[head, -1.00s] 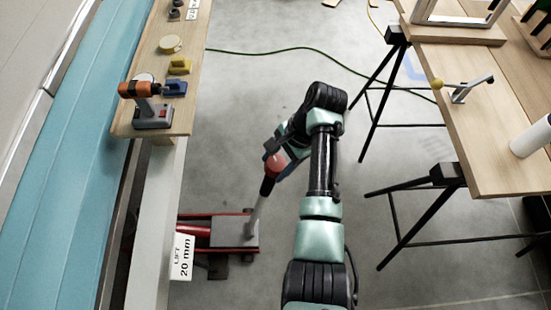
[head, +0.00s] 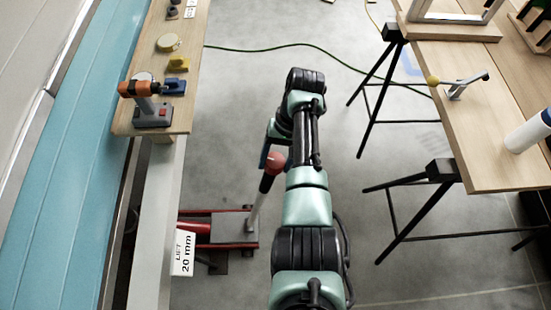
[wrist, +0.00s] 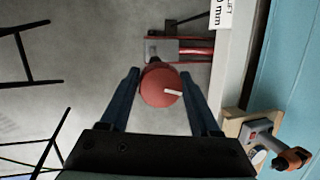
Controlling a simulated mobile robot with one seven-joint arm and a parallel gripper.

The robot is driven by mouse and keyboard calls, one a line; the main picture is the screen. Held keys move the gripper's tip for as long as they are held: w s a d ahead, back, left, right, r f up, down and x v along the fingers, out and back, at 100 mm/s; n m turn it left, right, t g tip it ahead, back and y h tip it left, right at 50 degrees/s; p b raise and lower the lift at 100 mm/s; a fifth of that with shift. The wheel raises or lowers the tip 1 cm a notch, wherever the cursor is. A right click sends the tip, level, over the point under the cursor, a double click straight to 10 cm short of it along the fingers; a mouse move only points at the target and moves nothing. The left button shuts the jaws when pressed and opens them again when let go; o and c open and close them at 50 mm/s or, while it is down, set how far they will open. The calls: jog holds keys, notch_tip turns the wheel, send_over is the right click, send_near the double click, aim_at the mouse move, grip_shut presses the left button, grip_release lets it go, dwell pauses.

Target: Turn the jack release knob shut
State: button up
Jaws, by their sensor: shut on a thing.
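The jack release knob is a red ball with a white pointer mark, at the top of the jack's handle. In the head view the knob (head: 276,162) shows beside my wrist. In the wrist view the knob (wrist: 158,84) sits between my two fingers, its white mark pointing right and slightly down. My gripper (wrist: 162,92) is shut on the knob from above, a finger on each side. The red floor jack (head: 235,228) stands on the floor, partly under the camper's edge. Its handle (head: 257,204) rises to the knob. My wrist hides part of the fingers in the head view.
A white card reading "LIFT 20 mm" (head: 184,252) hangs by the jack. A wooden shelf (head: 176,110) on the left holds an orange-black drill (head: 150,104). A trestle table (head: 475,130) stands right.

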jog(key=shift+r+n+h, duration=0.1)
jog(key=shift+n+h, duration=0.2)
jog(key=shift+n, duration=1.3)
jog(key=shift+w, duration=0.1)
jog(key=o, duration=1.4)
jog(key=shift+c, duration=0.2)
jog(key=p+v, duration=0.2)
jog(key=v, duration=1.1)
jog(key=shift+a, duration=0.15)
